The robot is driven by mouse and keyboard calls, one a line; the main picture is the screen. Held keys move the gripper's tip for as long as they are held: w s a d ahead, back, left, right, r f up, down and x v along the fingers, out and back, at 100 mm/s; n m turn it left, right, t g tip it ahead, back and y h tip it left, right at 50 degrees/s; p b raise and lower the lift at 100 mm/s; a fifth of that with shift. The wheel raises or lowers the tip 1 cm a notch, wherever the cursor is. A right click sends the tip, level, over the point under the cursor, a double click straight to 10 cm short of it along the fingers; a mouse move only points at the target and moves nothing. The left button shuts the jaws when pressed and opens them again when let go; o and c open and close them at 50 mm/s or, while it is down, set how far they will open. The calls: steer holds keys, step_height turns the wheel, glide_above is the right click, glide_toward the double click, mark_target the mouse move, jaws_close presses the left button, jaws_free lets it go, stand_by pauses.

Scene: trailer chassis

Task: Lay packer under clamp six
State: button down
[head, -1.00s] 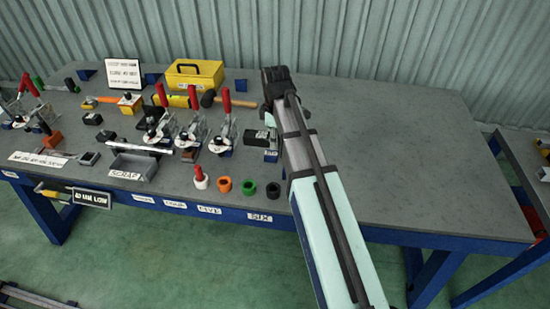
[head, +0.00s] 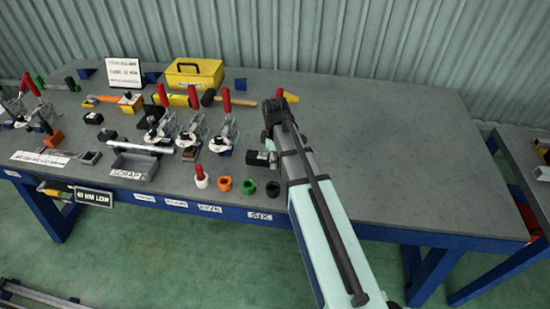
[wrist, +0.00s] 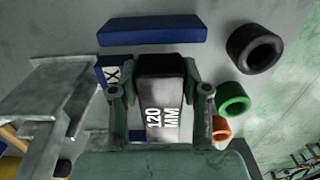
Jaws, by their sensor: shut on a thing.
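My gripper (wrist: 162,92) is shut on a dark block marked "120 MM", the packer (wrist: 163,112), one finger on each side. A grey metal clamp part (wrist: 45,105) stands at the left in the wrist view, apart from the packer. A blue bar (wrist: 153,29) lies beyond the packer, and a blue piece with a white "X" label (wrist: 113,74) is partly hidden behind it. The SIX label (head: 260,217) is on the bench front edge.
Black (head: 272,189), green (head: 248,187) and orange (head: 224,184) rings stand along the front edge, close to my gripper. A grey scrap tray (head: 135,165), yellow toolbox (head: 194,74) and hammer (head: 210,97) lie left. The right bench top (head: 420,150) is clear.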

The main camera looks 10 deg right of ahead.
steer(key=shift+f, duration=0.55)
steer(key=c, duration=0.6)
jaws_free()
steer(key=shift+o, duration=0.2)
steer(key=shift+r+b, duration=0.8)
steer(key=shift+r, duration=3.55)
